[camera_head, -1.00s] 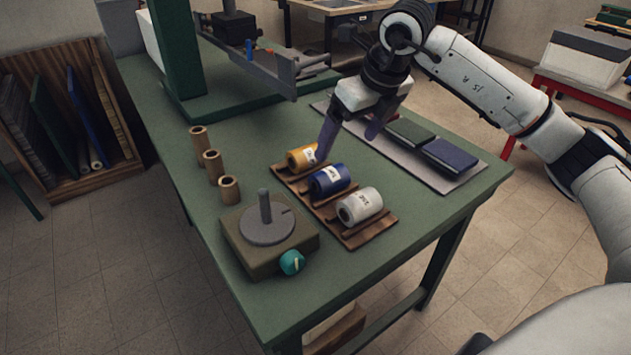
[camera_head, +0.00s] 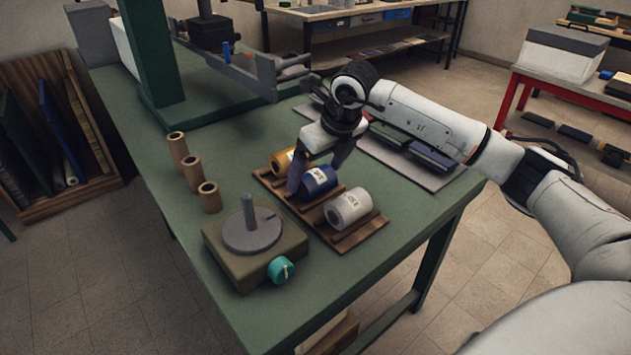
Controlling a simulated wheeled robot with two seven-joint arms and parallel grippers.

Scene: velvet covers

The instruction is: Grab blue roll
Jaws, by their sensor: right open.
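The blue roll (camera_head: 320,181) with a white label lies in the middle of a wooden rack (camera_head: 360,238) on the green table. The gripper partly hides the yellow roll. My left gripper is out of view.
A turntable with a grey spindle (camera_head: 250,225) and a teal knob (camera_head: 281,270) stands at the front left. Several cardboard tubes (camera_head: 194,173) stand behind it. A grey mat with dark books (camera_head: 433,157) lies right of the rack. A green press stand (camera_head: 152,60) is at the back.

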